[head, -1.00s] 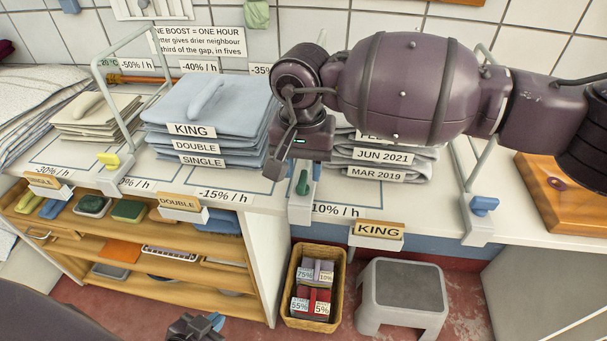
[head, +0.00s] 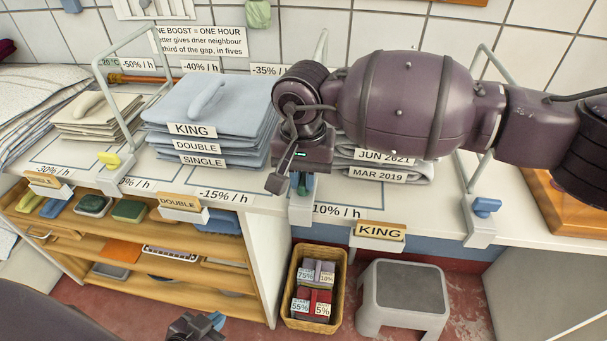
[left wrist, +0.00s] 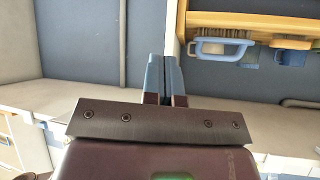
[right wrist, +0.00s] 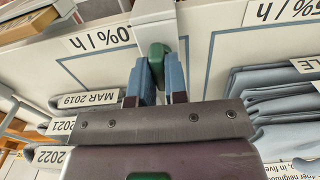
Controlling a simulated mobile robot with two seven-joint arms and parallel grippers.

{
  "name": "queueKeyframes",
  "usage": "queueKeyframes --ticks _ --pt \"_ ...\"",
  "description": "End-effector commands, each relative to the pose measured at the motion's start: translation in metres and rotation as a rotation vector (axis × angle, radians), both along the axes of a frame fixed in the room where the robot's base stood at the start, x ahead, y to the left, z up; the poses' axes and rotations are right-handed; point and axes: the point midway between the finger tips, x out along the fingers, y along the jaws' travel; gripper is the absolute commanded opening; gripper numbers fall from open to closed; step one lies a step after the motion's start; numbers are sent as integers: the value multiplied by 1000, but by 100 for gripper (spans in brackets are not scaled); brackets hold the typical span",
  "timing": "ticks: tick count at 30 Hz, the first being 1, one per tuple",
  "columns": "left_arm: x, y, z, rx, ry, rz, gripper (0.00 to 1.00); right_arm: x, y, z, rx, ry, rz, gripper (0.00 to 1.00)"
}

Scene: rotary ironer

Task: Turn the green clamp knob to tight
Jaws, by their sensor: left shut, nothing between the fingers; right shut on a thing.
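The green clamp knob (right wrist: 157,57) sits on a white clamp (right wrist: 153,12) at the counter's front edge. In the right wrist view, the blue fingertips of my right gripper (right wrist: 161,78) are shut on it, one on each side. In the head view my right gripper (head: 291,184) hangs over the clamp and mostly hides the knob (head: 308,182). I cannot read from these views how far the knob is turned. My left gripper (left wrist: 164,76) is shut and empty, low at the bottom of the head view (head: 208,324), away from the counter.
A yellow knob (head: 109,160) and a blue knob (head: 486,206) sit on neighbouring clamps. Folded linen stacks (head: 210,115) lie left and right of the green clamp. A basket (head: 335,262) and a grey stool (head: 404,290) stand on the floor below.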

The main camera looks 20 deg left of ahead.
Motion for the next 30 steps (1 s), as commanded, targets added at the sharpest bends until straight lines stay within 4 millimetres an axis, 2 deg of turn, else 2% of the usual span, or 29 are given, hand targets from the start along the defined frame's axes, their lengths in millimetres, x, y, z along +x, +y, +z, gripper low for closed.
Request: queueKeyframes --ticks 11,30 --pt "3 0 7 0 -11 0 0 0 0 2 -1 -2 -113 0" --pt "5 -1 31 -3 -41 4 0 0 0 4 1 -5 -690 0"
